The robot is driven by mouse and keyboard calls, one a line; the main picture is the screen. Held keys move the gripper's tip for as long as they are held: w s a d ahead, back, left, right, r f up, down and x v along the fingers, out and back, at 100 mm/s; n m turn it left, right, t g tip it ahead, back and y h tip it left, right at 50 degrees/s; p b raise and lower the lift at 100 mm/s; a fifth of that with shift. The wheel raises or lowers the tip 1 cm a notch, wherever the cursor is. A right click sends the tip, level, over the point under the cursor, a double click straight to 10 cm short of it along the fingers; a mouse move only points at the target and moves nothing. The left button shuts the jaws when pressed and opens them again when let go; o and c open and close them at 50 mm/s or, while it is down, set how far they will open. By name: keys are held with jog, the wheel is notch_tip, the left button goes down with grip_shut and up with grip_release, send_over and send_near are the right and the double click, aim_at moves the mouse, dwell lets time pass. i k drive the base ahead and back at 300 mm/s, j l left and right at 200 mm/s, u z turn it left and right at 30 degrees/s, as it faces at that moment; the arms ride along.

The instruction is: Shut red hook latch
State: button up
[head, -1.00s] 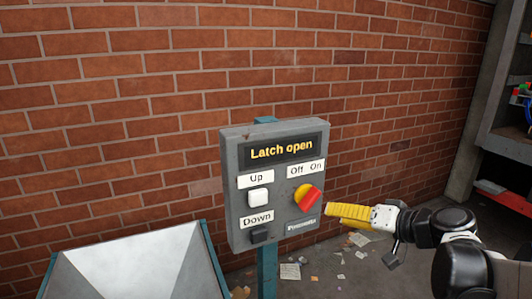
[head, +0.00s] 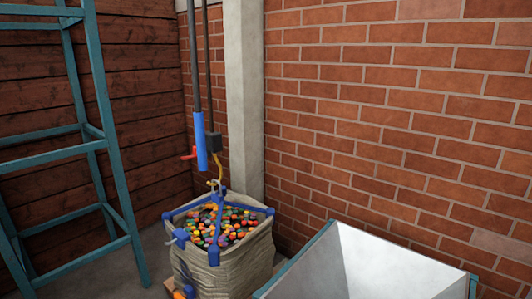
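A small red handle (head: 188,155) sticks out to the left of the blue cylinder (head: 201,142) that hangs over the bag; it may be the red latch, but its hook shape is too small to tell. A small brassy hook-like part (head: 212,183) hangs below the cylinder, close to the blue straps of the bag. I cannot tell whether the latch is open or shut. My gripper is not in view.
A large bag (head: 240,262) full of colourful pieces, with blue corner straps, stands in the corner by a concrete pillar (head: 244,100). A metal hopper (head: 385,270) stands to its right. A teal frame (head: 108,165) stands at left.

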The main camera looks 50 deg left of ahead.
aim_at(194, 150)
jog(key=u, duration=2.3)
jog(key=i+j+z, duration=0.15)
jog(key=i+j, duration=0.25)
jog(key=i, duration=0.35)
jog(key=i+j+z, duration=0.15)
jog(key=i+j, duration=0.4)
jog(key=i, duration=0.2)
jog(key=i+j+z, duration=0.15)
jog(key=i+j, duration=0.4)
jog(key=i, duration=0.15)
